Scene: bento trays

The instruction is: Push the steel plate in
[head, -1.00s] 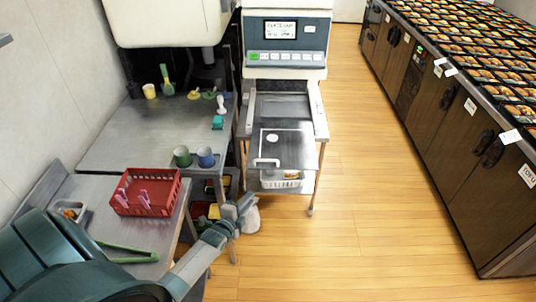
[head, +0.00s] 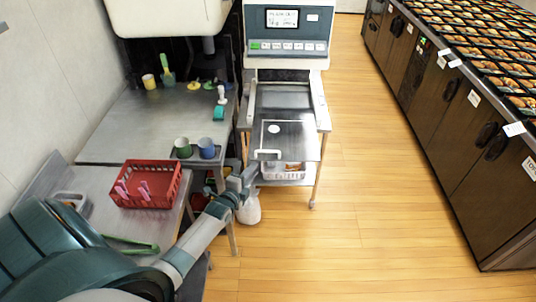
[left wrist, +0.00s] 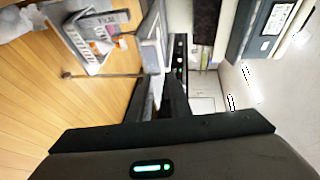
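My left gripper (head: 250,174) is just in front and to the left of the plate's front edge; contact cannot be made out. In the left wrist view its dark fingers (left wrist: 168,92) are close together with nothing seen between them. My right gripper is not in view.
A white basket (head: 284,173) sits below the plate. Green and blue cups (head: 206,148) stand on the table to the left, near a red basket (head: 149,190). The wooden floor (head: 390,190) to the right is clear up to the cabinets (head: 460,110).

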